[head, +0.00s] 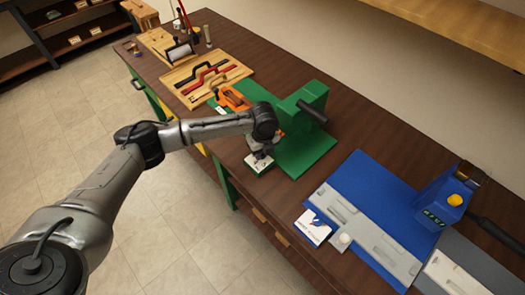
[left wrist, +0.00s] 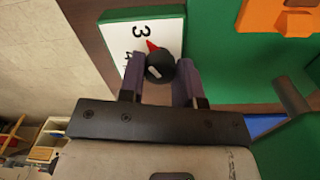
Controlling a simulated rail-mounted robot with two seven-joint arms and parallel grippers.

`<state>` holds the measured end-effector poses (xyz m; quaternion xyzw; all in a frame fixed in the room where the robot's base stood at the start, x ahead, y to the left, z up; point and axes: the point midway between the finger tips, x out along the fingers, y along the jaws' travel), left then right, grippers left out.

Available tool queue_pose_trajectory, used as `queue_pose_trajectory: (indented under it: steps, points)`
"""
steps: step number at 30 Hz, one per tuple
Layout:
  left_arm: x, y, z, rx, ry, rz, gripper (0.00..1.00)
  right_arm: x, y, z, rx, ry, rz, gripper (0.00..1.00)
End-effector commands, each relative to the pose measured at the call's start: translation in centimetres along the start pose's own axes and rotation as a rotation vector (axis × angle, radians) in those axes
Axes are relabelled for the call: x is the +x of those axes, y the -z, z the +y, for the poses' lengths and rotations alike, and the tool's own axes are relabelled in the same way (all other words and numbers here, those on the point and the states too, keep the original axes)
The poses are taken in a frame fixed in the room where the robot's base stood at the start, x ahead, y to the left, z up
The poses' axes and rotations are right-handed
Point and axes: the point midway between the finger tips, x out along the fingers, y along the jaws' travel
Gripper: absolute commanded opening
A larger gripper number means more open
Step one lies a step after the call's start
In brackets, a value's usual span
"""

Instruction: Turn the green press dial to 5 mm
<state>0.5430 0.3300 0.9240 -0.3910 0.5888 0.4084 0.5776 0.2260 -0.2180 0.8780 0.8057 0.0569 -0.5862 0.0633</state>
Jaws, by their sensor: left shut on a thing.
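The green press (head: 314,98) stands on its green base plate (head: 308,156) in the middle of the bench. Its dial plate (head: 257,166), a small white-topped green block, is at the front corner of that base. My left gripper (head: 262,152) reaches down over it. In the left wrist view the round black dial knob (left wrist: 160,66) sits between the two fingers of my left gripper (left wrist: 161,75), which is shut on it. The red pointer (left wrist: 152,46) points close to the printed 3 on the white scale (left wrist: 165,27). A 4 is partly hidden by the left finger; a 5 cannot be seen.
An orange clamp-like tool (head: 234,98) lies left of the press. A wooden board (head: 207,78) with red and black handles lies further back. A blue machine (head: 440,200) and blue mat (head: 365,190) are on the right. Bare bench lies between press and mat.

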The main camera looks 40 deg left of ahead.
Motion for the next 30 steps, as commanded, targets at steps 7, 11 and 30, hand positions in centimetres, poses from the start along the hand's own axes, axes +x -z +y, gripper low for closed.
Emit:
queue_pose_trajectory:
  steps: [7,11,30]
  points:
    - [-0.4,0.0,0.1,-0.053,-0.003,0.003,0.08,-1.4,0.4,0.1,0.000,0.000,0.000,0.43]
    - [-0.6,0.1,0.1,-0.130,-0.003,0.007,0.08,-3.0,1.0,0.1,0.000,0.000,0.000,0.43]
    - [-0.6,0.1,0.1,-0.725,-0.005,0.023,0.08,-11.5,3.7,0.4,0.002,0.002,0.001,0.43]
